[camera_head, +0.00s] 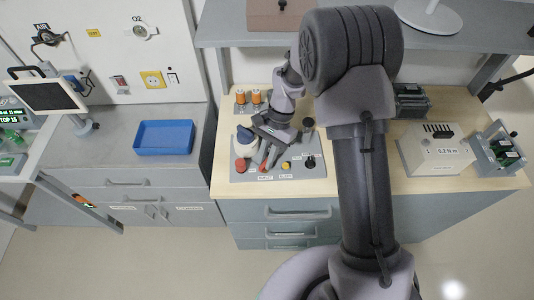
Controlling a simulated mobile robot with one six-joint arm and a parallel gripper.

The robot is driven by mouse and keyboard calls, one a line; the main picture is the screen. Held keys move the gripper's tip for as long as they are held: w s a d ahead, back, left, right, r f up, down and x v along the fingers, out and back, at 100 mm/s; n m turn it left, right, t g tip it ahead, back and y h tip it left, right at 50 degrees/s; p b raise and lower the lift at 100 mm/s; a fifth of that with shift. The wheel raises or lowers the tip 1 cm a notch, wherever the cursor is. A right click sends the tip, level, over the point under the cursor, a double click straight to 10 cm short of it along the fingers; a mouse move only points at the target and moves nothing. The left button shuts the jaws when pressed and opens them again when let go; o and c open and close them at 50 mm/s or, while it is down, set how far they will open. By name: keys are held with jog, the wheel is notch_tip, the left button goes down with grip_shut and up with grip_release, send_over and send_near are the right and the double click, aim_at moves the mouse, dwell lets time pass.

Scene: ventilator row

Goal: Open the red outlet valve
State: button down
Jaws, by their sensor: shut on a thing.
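The red outlet valve (273,156) shows as a small red lever on the grey panel (237,178) on the wooden-topped bench, just above a white label too small to read surely. My gripper (267,152) reaches down over the panel from behind and is shut on the red valve. My fingers and wrist hide part of the lever, so its exact angle is hard to tell.
On the panel, a round red knob (240,165), a white-and-dark knob (245,138), a yellow button (286,166) and a black knob (311,162) stand close around my gripper. Orange-topped parts (248,97) are behind. A blue tray (164,137) lies left; a white box (435,149) stands right.

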jog(key=n+p, duration=0.1)
jog(key=n, duration=0.1)
jog(key=n+g+h+p, duration=0.1)
jog(key=n, duration=0.1)
jog(key=shift+w+a+r, duration=0.1)
jog(key=shift+a, duration=0.1)
jog(key=shift+a+n+h+p, duration=0.1)
jog(key=shift+n+h+p, duration=0.85)
jog(key=shift+n, duration=0.85)
jog(key=c, duration=1.4)
grip_release()
